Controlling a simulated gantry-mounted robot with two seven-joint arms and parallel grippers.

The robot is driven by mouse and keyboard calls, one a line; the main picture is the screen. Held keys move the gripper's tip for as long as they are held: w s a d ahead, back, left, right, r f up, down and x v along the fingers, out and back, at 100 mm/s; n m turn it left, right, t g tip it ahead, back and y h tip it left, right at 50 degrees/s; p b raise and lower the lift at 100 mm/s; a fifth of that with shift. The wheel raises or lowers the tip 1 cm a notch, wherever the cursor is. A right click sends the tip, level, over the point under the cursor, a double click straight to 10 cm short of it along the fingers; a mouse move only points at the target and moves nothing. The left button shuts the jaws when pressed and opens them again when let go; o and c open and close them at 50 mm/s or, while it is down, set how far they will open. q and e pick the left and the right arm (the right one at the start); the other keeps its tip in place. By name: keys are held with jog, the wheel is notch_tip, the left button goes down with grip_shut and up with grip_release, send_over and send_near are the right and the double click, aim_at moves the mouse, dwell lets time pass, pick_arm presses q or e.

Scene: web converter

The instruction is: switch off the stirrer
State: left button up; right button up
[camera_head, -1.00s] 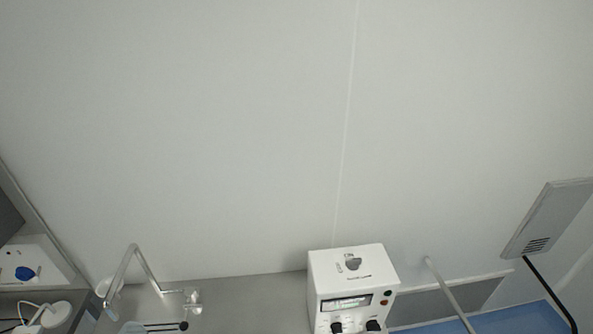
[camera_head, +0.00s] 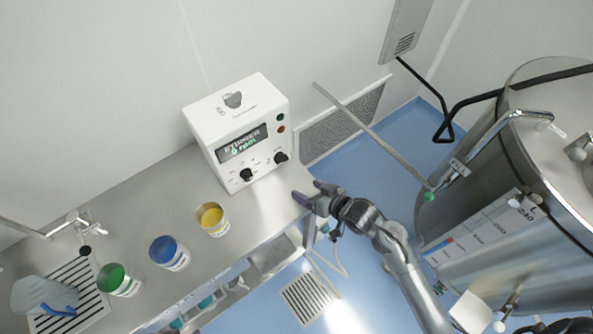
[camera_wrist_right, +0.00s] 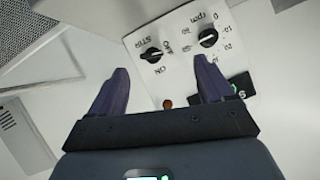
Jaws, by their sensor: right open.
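The white stirrer control box (camera_head: 240,125) stands on the steel bench against the wall. Its display (camera_head: 243,145) seems to read "STIRRER" and "0 rpm", in small, blurred text. Two black knobs (camera_head: 246,175) sit on its front below the display. In the right wrist view, a knob (camera_wrist_right: 153,55) has markings like STIR, OFF and ON, and a second dial (camera_wrist_right: 208,37) is marked rpm. My right gripper (camera_head: 308,191) is open and empty, in front and to the right of the box; its fingers (camera_wrist_right: 160,66) frame the panel. My left gripper is out of view.
Yellow (camera_head: 211,219), blue (camera_head: 168,253) and green (camera_head: 119,280) containers stand along the bench's front. A large steel tank (camera_head: 480,200) stands at the right. A slanted rod (camera_head: 370,133) rises between box and tank. Bench surface in front of the box is clear.

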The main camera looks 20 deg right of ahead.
jog(key=t+b, duration=0.1)
jog(key=b, duration=0.2)
send_near(282, 159)
jog(key=s, duration=0.3)
jog(key=x, duration=0.3)
jog(key=b+x, duration=0.1)
jog(key=x, duration=0.2)
jog(key=d+r+x, duration=0.1)
jog(key=x, duration=0.2)
jog(key=shift+w+f, duration=0.1)
jog(key=shift+w, duration=0.35)
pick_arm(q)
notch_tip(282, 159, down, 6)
pick_arm(e)
jog(key=shift+x, duration=0.9)
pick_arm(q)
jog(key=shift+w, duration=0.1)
pick_arm(e)
jog(key=c, duration=1)
jog(key=shift+a+n+t+h+p, duration=0.15)
jog(key=shift+n+t+h+p, duration=0.15)
jog(key=shift+n+h, duration=0.25)
jog(key=shift+c, duration=0.2)
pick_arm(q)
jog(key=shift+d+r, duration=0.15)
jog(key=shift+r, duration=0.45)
pick_arm(e)
jog(key=shift+a+n+h, duration=0.1)
jog(key=shift+n+h, duration=0.15)
jog(key=shift+n, duration=0.2)
